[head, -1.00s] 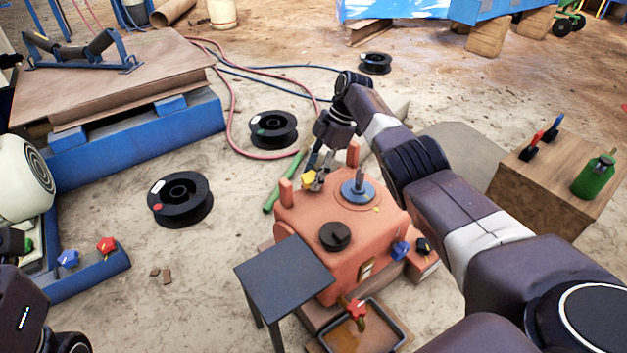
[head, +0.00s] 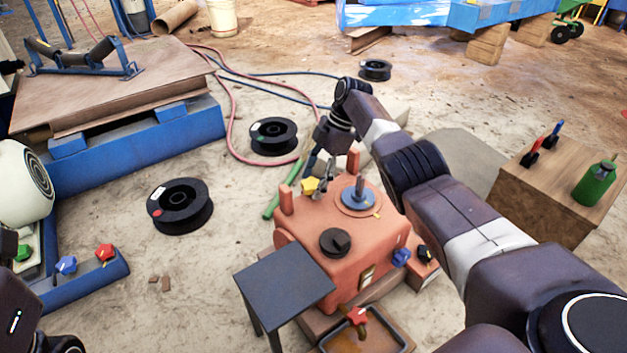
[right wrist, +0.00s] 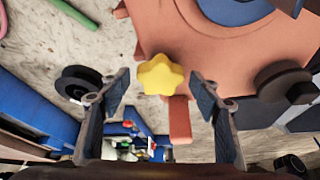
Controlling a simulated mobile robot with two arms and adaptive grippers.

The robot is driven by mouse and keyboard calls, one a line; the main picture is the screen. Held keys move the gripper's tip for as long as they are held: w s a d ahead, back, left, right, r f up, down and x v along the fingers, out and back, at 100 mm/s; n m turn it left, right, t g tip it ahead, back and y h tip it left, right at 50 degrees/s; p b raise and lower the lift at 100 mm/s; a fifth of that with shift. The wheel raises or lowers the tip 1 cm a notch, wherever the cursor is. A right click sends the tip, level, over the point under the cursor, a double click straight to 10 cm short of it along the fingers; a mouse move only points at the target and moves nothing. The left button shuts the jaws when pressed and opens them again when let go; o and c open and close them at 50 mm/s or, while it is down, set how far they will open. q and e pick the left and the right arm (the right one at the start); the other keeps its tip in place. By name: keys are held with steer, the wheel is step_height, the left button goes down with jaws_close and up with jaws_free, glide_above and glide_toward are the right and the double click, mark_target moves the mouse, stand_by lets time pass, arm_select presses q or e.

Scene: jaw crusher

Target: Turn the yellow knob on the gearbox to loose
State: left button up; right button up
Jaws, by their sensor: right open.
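The yellow star-shaped knob (head: 310,185) sits on the top far-left part of the orange gearbox (head: 370,262). My right gripper (head: 322,187) is right beside the knob, its fingers pointing down. In the right wrist view the yellow knob (right wrist: 160,75) shows in the gap between the two spread fingers of the right gripper (right wrist: 160,92), with room on both sides. The gripper is open and empty; I see no contact with the knob. Part of my left arm shows at the bottom left, but its gripper is not visible.
An orange post (head: 286,198) stands close to the knob, and a blue round part (head: 360,198) and black knob (head: 335,241) are also on top. A dark small table (head: 284,278) stands in front. A wooden box (head: 550,195) with a green bottle is at right.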

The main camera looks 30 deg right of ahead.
steer(key=v, duration=1.2)
steer(key=shift+a, duration=0.1)
